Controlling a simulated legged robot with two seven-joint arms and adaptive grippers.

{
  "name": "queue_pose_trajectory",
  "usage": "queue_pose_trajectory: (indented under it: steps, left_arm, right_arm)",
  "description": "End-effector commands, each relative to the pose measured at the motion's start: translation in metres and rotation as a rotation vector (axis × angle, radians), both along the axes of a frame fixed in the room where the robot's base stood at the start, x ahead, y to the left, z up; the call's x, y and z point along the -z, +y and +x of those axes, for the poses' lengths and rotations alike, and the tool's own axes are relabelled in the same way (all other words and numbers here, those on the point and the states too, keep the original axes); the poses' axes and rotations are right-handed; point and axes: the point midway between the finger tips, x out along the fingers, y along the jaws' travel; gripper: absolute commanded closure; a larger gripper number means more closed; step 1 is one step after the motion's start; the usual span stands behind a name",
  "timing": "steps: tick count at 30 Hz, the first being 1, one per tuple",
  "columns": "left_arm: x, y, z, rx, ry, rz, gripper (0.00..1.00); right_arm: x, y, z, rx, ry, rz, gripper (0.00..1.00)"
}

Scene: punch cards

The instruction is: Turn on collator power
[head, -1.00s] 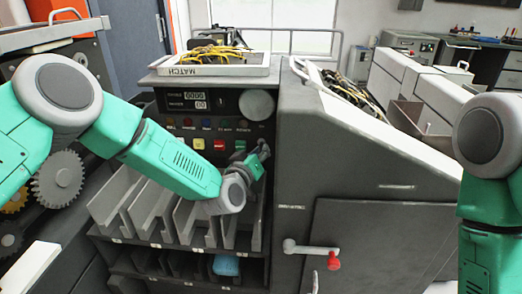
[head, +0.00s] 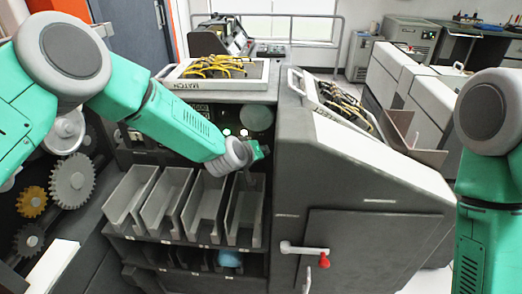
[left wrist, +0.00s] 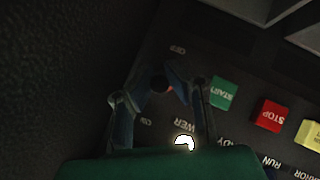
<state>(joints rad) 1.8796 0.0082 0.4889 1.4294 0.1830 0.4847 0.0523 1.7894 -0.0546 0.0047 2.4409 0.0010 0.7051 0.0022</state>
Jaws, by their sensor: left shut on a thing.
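The grey collator (head: 345,175) fills the middle of the head view. My left gripper (head: 258,150) is at the right end of its control panel, in front of the buttons. In the left wrist view, my left gripper (left wrist: 167,78) has its fingers closed around the small dark power switch (left wrist: 159,84), between partly readable ON and OFF labels. The fingers hide part of the switch. A power lamp (left wrist: 184,143) glows white beside the gripper. My right gripper is out of view; only its arm shows at the right.
A green START button (left wrist: 223,93), a red STOP button (left wrist: 271,113) and a yellow button (left wrist: 311,133) sit close to the gripper. Grey card bins (head: 205,205) stand below the arm. A red-knobbed handle (head: 305,250) sticks out at the lower right.

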Motion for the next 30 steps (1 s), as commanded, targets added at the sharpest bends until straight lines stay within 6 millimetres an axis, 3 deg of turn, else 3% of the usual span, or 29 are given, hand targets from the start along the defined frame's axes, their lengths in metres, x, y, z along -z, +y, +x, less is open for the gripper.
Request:
queue_pose_trajectory:
  steps: [13, 15, 16, 30]
  left_arm:
    - [-0.006, 0.003, 0.005, -0.007, -0.001, 0.0, 1.0]
    - [-0.006, 0.003, 0.006, -0.007, -0.001, 0.0, 0.72]
    - [-0.006, 0.003, 0.005, -0.007, -0.001, 0.0, 0.67]
    - [-0.009, 0.005, -0.006, -0.003, 0.007, 0.001, 0.67]
  right_arm:
    - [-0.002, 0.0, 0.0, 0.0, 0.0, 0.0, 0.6]
    - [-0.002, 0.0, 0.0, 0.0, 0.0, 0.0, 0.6]
    - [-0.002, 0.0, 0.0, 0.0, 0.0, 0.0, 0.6]
    - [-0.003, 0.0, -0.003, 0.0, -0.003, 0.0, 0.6]
